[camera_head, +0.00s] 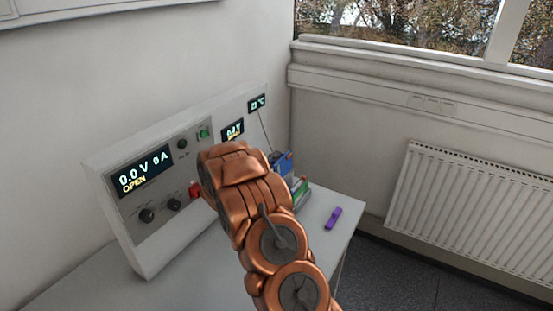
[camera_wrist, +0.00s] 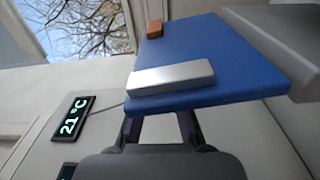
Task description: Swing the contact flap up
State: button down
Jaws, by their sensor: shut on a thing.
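The contact flap (camera_wrist: 235,60) is a blue plate that fills the upper right of the wrist view, tilted in the picture. A silver bar (camera_wrist: 172,78) lies along its near edge, and a small copper-orange block (camera_wrist: 154,29) sits near its far edge. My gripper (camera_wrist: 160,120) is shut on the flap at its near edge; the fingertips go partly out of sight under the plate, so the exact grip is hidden. In the head view a bit of blue (camera_head: 286,158) shows just past my arm, which hides my gripper there.
The cycler panel (camera_head: 130,212) stands left of my arm, its display (camera_head: 141,172) reading 0.0 V, 0 A, OPEN. A temperature display (camera_wrist: 73,116) reads 21 °C. A purple object (camera_head: 333,218) lies on the bench (camera_head: 190,278). A radiator (camera_head: 470,212) is on the right wall.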

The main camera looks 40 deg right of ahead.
jog(key=c, duration=1.2)
grip_release()
jog(key=shift+c, duration=0.2)
jog(key=shift+a, duration=0.1)
jog(key=v, duration=1.2)
